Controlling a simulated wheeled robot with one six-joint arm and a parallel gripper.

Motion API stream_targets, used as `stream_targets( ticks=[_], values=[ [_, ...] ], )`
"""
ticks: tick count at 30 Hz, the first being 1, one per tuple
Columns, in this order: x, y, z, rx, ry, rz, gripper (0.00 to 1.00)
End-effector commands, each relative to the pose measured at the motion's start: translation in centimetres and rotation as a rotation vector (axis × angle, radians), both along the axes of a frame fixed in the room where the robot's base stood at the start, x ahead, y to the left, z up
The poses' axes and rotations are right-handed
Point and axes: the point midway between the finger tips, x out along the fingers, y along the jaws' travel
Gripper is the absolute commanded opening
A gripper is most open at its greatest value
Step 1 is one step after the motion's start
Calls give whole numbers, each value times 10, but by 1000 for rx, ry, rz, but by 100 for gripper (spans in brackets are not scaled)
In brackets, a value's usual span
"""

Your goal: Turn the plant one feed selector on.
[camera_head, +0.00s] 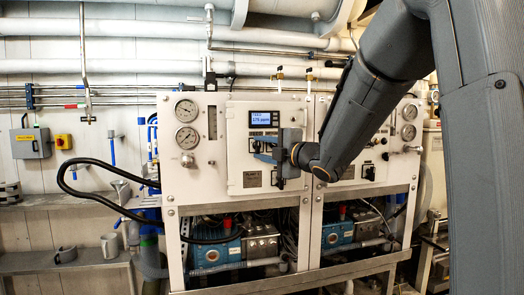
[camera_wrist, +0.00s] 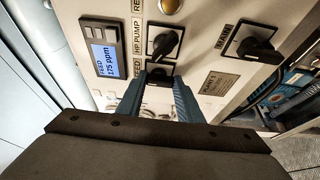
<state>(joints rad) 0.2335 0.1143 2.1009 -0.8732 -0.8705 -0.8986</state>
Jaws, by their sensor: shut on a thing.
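The plant one panel (camera_head: 240,115) is a white cabinet front with a lit display (camera_head: 264,118) reading 175 ppm. In the wrist view, the feed selector (camera_wrist: 160,70), a black knob beside a FEED label (camera_wrist: 137,68), sits between my blue fingertips (camera_wrist: 159,80). My gripper is shut on it. The fingers hide part of the knob, so its pointer direction cannot be told. In the head view my gripper (camera_head: 264,150) reaches the panel from the right, below the display, and covers the knob.
The HP pump knob (camera_wrist: 165,40) is close beside my fingertips. Another black knob (camera_wrist: 256,46) is farther right, near the plate marked plant 1 (camera_wrist: 219,83). Gauges (camera_head: 187,110) are on the left; a second cabinet (camera_head: 345,175) adjoins on the right. A black hose (camera_head: 62,170) loops out left.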

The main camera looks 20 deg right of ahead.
Motion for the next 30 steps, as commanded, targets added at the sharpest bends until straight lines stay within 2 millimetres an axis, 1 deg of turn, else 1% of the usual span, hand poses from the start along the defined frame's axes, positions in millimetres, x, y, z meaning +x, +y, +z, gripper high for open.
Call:
stream_targets(
  ticks=[9,10,12,13,23,26,30],
  values=[
    [0,0,0,3,1,0,10],
    [0,0,0,3,1,0,36],
    [0,0,0,3,1,0,48],
    [0,0,0,3,1,0,52],
    [-2,-1,0,1,-1,0,52],
    [-11,-5,0,0,-1,-1,52],
    [-32,-14,-1,1,0,-3,52]
  ],
)
